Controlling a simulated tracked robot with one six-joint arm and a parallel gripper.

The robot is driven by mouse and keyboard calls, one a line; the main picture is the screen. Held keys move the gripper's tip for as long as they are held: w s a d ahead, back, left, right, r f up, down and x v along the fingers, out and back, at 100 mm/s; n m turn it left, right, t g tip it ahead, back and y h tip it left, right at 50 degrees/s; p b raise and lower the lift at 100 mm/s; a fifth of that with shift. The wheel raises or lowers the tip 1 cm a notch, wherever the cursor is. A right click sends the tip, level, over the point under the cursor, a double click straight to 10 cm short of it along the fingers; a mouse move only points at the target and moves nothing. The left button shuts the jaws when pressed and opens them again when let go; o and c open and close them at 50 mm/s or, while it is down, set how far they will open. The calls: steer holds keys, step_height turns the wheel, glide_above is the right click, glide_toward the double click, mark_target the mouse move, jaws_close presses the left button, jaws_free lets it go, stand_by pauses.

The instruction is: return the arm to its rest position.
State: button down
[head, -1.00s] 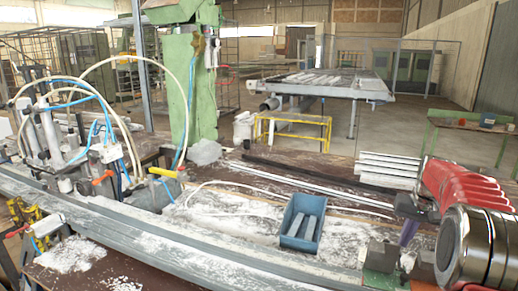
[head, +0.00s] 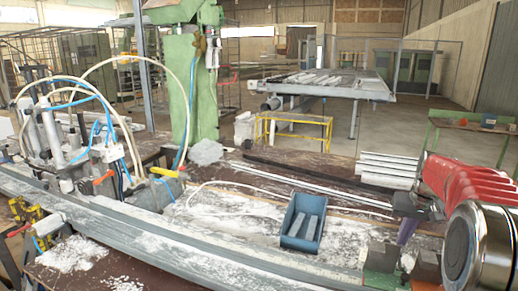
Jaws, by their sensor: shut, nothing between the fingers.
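A thick silver and black cylinder, which looks like a link of my arm, fills the lower right corner of the head view. It stands in front of the right end of the bench and is cut off by the picture's edge. My gripper and its fingers cannot be made out in this view. Nothing is seen held.
A blue bin (head: 291,240) with grey bars stands on the dusty bench. Clamps (head: 380,256) sit at its right end, with stacked white profiles (head: 388,168) behind. Pneumatic cylinders and hoses (head: 50,135) crowd the left. A green column (head: 178,90) rises behind the bench.

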steer(key=s+a+r, duration=0.1)
steer(key=a+r, duration=0.1)
steer(key=s+a+r+n, duration=0.1)
steer(key=s+a+r, duration=0.1)
steer(key=s+a+r+n, duration=0.1)
steer(key=a+r, duration=0.1)
steer(key=shift+s+a+r+t+h, duration=0.1)
steer(key=shift+s+t+h, duration=0.05)
steer(key=shift+t+h, duration=0.2)
steer(key=s+a+r, duration=0.3)
steer(key=s+a, duration=0.5)
steer(key=a, duration=0.2)
steer(key=s+a+f+t, duration=0.1)
steer(key=s+a+f, duration=0.2)
steer(key=s, duration=0.6)
steer(key=s+a+f+n+t, duration=0.1)
steer(key=s+a+f, duration=0.2)
steer(key=s+a, duration=0.4)
steer(key=shift+s+a+n, duration=0.25)
steer(key=shift+s+n, duration=0.05)
steer(key=shift+s, duration=1.1)
steer(key=shift+t, duration=0.25)
